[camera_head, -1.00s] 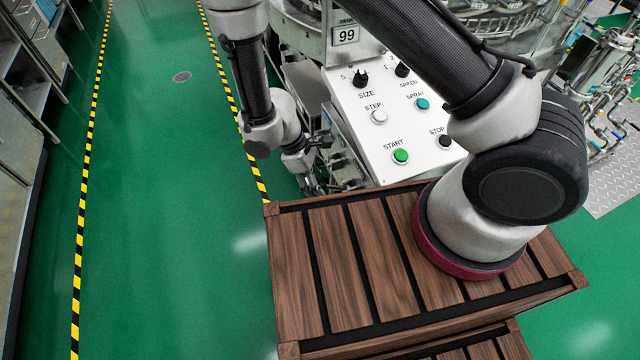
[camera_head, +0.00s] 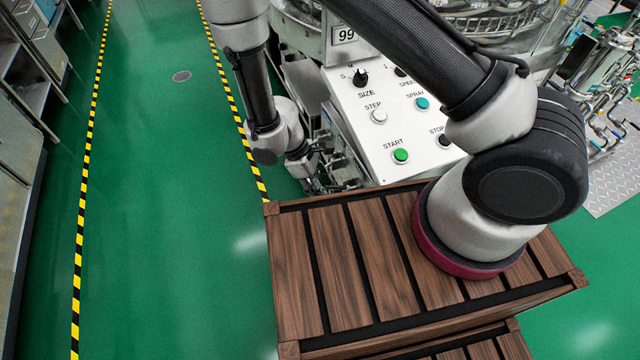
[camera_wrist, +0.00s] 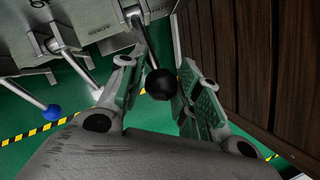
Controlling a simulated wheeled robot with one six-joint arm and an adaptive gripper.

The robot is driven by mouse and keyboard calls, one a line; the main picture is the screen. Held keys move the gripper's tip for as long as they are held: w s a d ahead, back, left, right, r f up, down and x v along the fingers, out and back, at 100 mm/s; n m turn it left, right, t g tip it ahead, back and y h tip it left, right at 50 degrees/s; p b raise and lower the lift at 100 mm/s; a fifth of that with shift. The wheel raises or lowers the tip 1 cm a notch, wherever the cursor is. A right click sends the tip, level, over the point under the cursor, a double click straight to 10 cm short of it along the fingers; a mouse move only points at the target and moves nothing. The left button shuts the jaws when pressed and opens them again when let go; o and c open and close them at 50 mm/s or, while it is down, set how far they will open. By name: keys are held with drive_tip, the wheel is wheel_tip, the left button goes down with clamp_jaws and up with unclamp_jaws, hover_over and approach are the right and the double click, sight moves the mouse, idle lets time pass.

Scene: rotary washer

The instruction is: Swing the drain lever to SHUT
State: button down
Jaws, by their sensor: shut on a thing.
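A lever with a metal rod and a black ball knob (camera_wrist: 159,84) reaches down from the machine in the wrist view. My gripper (camera_wrist: 158,92) has its two fingers on either side of the knob and is shut on this lever. A second lever with a blue ball knob (camera_wrist: 52,112) stands to the left, apart from my fingers. No legible label shows which lever is the drain lever. In the head view my gripper (camera_head: 318,172) is low beside the left side of the control panel, and the lever cannot be made out there.
The control panel (camera_head: 377,140) with knobs and buttons stands right of my gripper. My wooden-slatted base lies close by; a dark wood panel face is right of the fingers in the wrist view. Open green floor (camera_head: 170,200) is on the left, with yellow-black floor tape (camera_head: 234,110).

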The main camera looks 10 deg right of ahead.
drive_tip(key=shift+s+a+f+t+h, duration=0.15)
drive_tip(key=shift+a+f+h, duration=0.15)
drive_tip(key=shift+f+h, duration=0.3)
drive_tip(key=shift+s+a+f+t+h, duration=0.15)
drive_tip(key=shift+a+f+h, duration=0.1)
drive_tip(key=shift+f+h, duration=0.35)
wheel_tip(320, 180, down, 10)
drive_tip(key=d+m+h, duration=0.1)
drive_tip(key=h, duration=0.7)
drive_tip(key=shift+d+f+m+t, duration=0.2)
drive_tip(key=shift+f+m+t, duration=0.05)
drive_tip(key=shift+m+t, duration=0.05)
drive_tip(key=shift+d, duration=0.15)
drive_tip(key=c, duration=1.1)
unclamp_jaws()
drive_tip(key=shift+w, duration=0.1)
